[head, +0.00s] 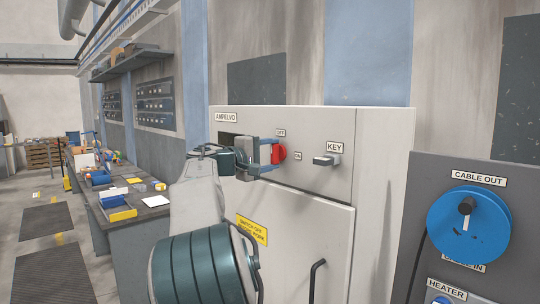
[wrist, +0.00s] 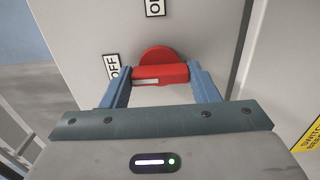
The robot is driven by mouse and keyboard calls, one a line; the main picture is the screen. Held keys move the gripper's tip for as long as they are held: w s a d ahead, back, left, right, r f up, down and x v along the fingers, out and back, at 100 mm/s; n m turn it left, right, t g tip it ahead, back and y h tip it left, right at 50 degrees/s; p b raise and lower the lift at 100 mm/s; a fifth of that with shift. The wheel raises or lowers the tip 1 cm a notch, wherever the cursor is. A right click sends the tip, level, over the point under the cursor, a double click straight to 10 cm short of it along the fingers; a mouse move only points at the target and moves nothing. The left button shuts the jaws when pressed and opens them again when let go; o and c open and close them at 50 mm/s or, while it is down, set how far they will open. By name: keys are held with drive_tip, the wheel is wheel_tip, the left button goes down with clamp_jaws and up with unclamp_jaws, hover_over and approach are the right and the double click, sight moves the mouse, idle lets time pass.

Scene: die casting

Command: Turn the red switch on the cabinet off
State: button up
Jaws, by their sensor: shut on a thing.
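The red switch (head: 279,153) sits on the upper panel of the pale cabinet (head: 311,180), between an OFF label (head: 280,132) above it and an ON label (head: 298,156) to its right. My gripper (head: 270,154) is at the panel, shut on the switch handle. In the wrist view the red switch (wrist: 160,68) lies between the two blue fingers of my gripper (wrist: 160,78). Its bar runs across that picture, and its white mark is on the side by the OFF label (wrist: 113,66). In the head view the handle looks upright, in line with OFF.
A KEY knob (head: 327,160) sticks out right of the switch. A yellow sign (head: 252,229) and a black door handle (head: 316,281) are below. A dark panel with a blue cable reel (head: 468,223) stands at right. A cluttered workbench (head: 119,202) is at left.

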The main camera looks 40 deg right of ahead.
drive_tip(key=o, duration=1)
drive_tip(key=a+b, duration=0.1)
drive_tip(key=a, duration=0.3)
drive_tip(key=a+b, duration=0.1)
drive_tip(key=a, duration=0.4)
drive_tip(key=s+a+b, duration=0.1)
drive_tip(key=a, duration=0.4)
drive_tip(key=shift+d, duration=0.1)
